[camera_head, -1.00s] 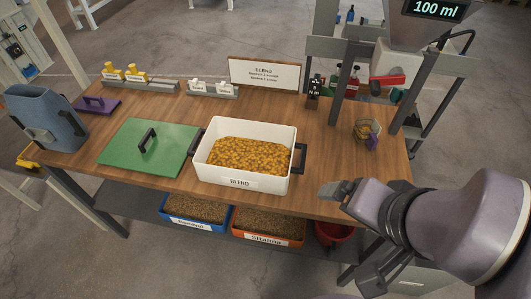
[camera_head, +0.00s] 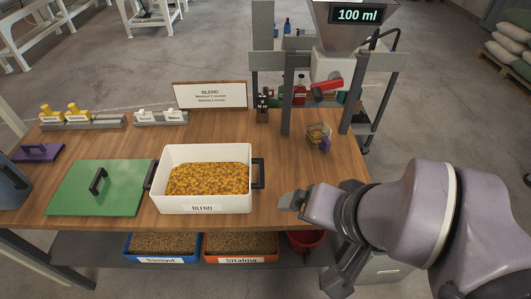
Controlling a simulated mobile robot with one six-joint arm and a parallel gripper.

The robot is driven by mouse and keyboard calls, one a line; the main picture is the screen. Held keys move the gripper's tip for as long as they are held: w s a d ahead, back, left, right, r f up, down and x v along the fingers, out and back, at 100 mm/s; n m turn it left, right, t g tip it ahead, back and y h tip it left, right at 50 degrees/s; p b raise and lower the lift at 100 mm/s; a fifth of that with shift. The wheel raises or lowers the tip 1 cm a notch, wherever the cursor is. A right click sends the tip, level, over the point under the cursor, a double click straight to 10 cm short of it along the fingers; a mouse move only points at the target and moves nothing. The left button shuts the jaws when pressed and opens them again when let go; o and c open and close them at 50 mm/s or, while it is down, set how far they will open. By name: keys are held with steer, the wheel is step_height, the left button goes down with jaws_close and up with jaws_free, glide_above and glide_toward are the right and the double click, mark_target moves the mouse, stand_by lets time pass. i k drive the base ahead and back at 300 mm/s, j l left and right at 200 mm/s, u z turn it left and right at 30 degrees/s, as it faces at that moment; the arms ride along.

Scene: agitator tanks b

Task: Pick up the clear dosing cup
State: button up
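The clear dosing cup (camera_head: 316,132) stands on the right part of the wooden table, below the hopper. It looks see-through, with yellowish pieces visible in it and a small purple part at its right side. My gripper (camera_head: 286,203) is at the table's front right edge, nearer to me than the cup and clearly apart from it. Its fingers are seen from the side, so I cannot tell whether they are open or shut. I see nothing held in it.
A white BLEND bin (camera_head: 205,207) of yellow pellets stands left of my gripper. The hopper's frame post (camera_head: 286,105) stands behind and left of the cup. A red lever (camera_head: 328,86) is above the cup. Bare wood lies between gripper and cup.

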mark_target(320, 138)
steer(key=j+z, duration=0.15)
steer(key=z, duration=0.3)
steer(key=j+z, duration=0.2)
steer(key=z, duration=0.25)
steer(key=j+z, duration=0.15)
steer(key=z, duration=0.3)
steer(key=k+j+z, duration=0.1)
steer(key=z, duration=0.35)
steer(key=i+j+u, duration=0.1)
steer(key=i+j, duration=0.2)
steer(key=i, duration=0.05)
